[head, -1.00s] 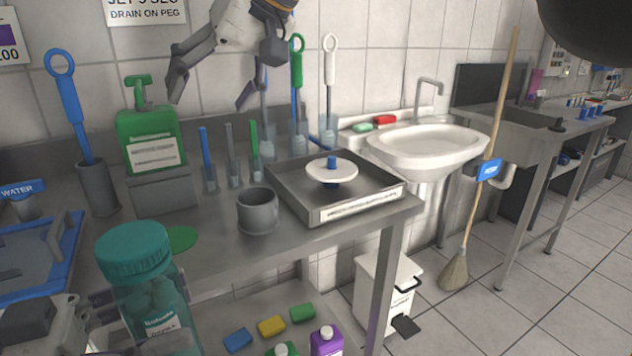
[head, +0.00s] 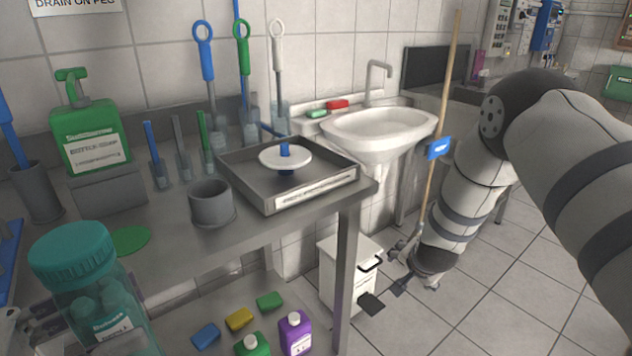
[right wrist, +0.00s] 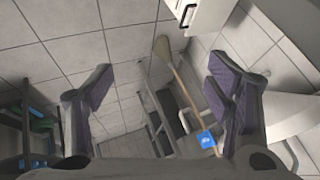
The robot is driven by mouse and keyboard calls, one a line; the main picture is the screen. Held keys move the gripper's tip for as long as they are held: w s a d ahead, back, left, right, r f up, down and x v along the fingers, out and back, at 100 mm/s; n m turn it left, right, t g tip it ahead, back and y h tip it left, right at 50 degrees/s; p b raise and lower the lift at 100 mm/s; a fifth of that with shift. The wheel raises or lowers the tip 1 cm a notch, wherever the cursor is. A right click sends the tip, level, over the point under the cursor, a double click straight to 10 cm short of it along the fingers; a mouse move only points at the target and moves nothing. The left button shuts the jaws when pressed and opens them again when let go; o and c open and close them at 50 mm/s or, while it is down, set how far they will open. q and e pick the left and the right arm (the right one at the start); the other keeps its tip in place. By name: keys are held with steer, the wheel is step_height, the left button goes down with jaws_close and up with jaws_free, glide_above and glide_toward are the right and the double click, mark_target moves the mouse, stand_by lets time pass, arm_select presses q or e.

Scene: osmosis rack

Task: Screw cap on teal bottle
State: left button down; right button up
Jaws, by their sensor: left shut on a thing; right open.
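The teal bottle (head: 112,308) is a clear jar with a label and teal contents, at the lower left of the head view. It stands nearly upright, slightly tilted in the picture. A ribbed teal cap (head: 72,252) sits on its mouth; I cannot tell how tightly it is screwed. My left gripper (head: 48,322) is shut on the bottle's side, partly hidden by it and the picture edge. My right gripper (head: 405,262) is far to the right, pointing down beside the white bin. In the right wrist view its fingers (right wrist: 160,92) are spread, with nothing between them.
A steel table bears a grey cup (head: 212,204), a green disc (head: 130,240), a green jug (head: 90,137) and a tray (head: 325,186) with a white disc on a peg. A white bin (head: 345,272) and a broom (head: 446,100) stand near my right arm. Floor there is partly clear.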

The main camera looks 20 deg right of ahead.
steer(key=s+a+f+n+g+y, duration=0.1)
steer(key=s+a+f+n, duration=0.2)
steer(key=s, duration=0.4)
steer(key=s+a+f+n+g, duration=0.1)
steer(key=s+a+f+g, duration=0.1)
steer(key=s+f, duration=0.4)
steer(key=s+a+n+g+y, duration=0.1)
steer(key=s+a+n+g, duration=0.1)
steer(key=s, duration=0.8)
steer(key=s+a+n+g+y, duration=0.1)
steer(key=s+a+n, duration=0.3)
steer(key=s, duration=0.6)
steer(key=s+a+f+n+g+y, duration=0.1)
steer(key=s+a+n+g, duration=0.2)
steer(key=s+a, duration=0.3)
steer(key=s, duration=0.4)
steer(key=shift+s+a, duration=0.25)
steer(key=shift+a, duration=0.05)
